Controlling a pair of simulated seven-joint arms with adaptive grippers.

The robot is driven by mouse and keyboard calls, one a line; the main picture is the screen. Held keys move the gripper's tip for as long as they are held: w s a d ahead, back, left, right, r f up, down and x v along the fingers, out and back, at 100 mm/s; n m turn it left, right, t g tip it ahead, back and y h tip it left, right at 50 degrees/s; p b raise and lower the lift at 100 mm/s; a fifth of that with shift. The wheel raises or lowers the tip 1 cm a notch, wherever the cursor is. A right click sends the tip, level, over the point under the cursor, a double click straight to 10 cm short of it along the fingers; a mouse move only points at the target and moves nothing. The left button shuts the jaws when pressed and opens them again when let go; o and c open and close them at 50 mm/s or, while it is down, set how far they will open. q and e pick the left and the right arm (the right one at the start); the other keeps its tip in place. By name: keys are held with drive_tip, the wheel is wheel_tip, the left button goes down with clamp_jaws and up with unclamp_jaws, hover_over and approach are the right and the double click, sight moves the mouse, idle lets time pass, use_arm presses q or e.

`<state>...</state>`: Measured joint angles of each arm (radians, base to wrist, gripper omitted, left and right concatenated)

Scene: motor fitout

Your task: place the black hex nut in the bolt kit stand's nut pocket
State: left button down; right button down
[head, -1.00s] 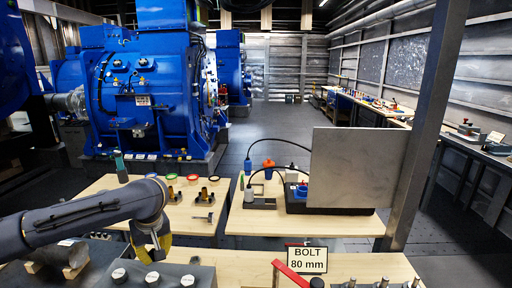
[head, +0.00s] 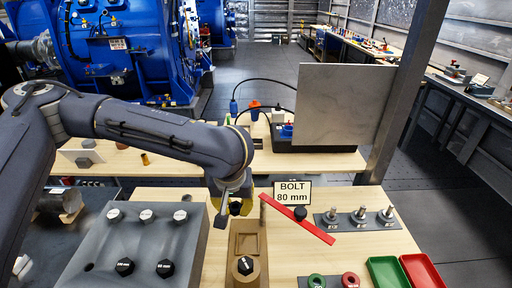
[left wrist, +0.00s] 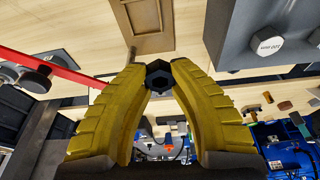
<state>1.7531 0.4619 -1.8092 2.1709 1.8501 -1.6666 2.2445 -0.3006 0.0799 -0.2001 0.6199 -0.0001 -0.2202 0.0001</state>
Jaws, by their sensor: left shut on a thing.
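My left gripper (head: 237,207) has yellow fingers and is shut on the black hex nut (head: 235,208). In the left wrist view the nut (left wrist: 159,76) is pinched between the fingertips (left wrist: 158,80), its hole facing the camera. The tan bolt kit stand (head: 262,238) is just in front of the gripper in the head view, with a labelled hex-head bolt (head: 245,265) in its near part. The stand also shows past the nut in the left wrist view (left wrist: 152,44), with a recessed panel. The nut looks above or beside the stand; contact cannot be told. My right gripper is out of view.
A grey block (head: 100,245) with several hex bolts stands left of the stand. A red bar (head: 300,222) with a black knob and the "BOLT 80 mm" sign (head: 292,192) are close on the right. Further right are a stud plate (head: 345,222) and green (head: 388,270) and red trays (head: 420,268).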

sight(249, 244)
use_arm(q)
drive_tip(key=shift+s+d+f, duration=0.1)
drive_tip(key=shift+s+f, duration=0.1)
drive_tip(key=shift+w+d+r+m, duration=0.1)
drive_tip(key=shift+d+r+m, duration=0.4)
drive_tip(key=shift+d, duration=0.3)
wheel_tip(249, 244, up, 4)
drive_tip(key=m+g+h, duration=0.1)
drive_tip(key=m+h, duration=0.1)
drive_tip(key=m, duration=0.7)
drive_tip(key=shift+m, duration=0.3)
drive_tip(key=x, duration=0.6)
drive_tip(key=s+a+x, duration=0.1)
drive_tip(key=x, duration=0.6)
drive_tip(key=s+a+f+x, duration=0.1)
drive_tip(key=x, duration=0.5)
drive_tip(key=shift+s+a+f, duration=0.2)
drive_tip(key=shift+f, duration=0.65)
drive_tip(key=c, duration=1.2)
unclamp_jaws()
drive_tip(key=shift+s+f, duration=0.1)
drive_tip(key=shift+s, duration=0.05)
drive_tip(key=shift+c, duration=0.2)
